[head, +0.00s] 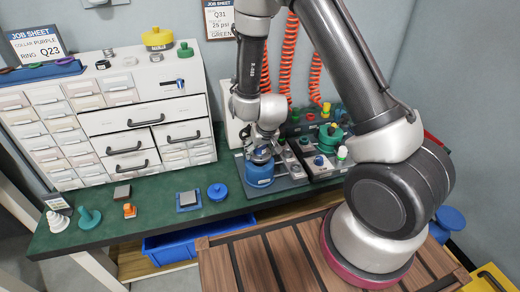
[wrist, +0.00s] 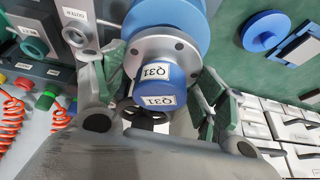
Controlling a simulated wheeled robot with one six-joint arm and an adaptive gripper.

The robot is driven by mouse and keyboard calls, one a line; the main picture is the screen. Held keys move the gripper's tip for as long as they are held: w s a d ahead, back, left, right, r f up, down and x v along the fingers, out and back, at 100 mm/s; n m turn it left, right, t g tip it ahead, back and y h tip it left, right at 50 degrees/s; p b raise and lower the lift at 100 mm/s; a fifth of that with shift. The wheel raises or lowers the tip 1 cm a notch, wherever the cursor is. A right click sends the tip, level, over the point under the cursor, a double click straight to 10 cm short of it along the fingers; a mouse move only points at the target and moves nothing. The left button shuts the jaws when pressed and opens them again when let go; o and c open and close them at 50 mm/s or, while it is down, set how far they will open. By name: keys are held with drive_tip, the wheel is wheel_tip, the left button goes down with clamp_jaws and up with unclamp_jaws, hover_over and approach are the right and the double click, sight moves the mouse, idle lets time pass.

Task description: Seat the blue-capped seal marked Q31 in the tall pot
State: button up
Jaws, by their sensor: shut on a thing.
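The blue-capped seal (wrist: 160,78) marked Q31 is end-on in the wrist view, its cap between the green-padded fingers of my gripper (wrist: 162,98). A round silver flange (wrist: 180,48) with bolt holes surrounds the cap. The blue pot (wrist: 172,14) is directly beyond the flange. In the head view, the blue pot (head: 259,175) stands at the bench's right part, with my gripper (head: 262,146) just above its top. My gripper is shut on the seal. The seal's underside is hidden, so I cannot tell how deep it sits in the pot.
A grey test panel (head: 318,160) with knobs and a green fitting stands right of the pot. Orange hoses (head: 288,60) hang behind. A white drawer cabinet (head: 150,115) stands left. A blue round part (head: 217,192) and small pads lie on the green bench (head: 140,222).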

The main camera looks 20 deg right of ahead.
sight(262, 149)
drive_tip(key=shift+f, duration=1.35)
idle(0.4)
drive_tip(key=o, duration=1.5)
drive_tip(key=shift+c, duration=0.2)
drive_tip(key=v, duration=0.7)
drive_tip(key=shift+s+r, duration=0.15)
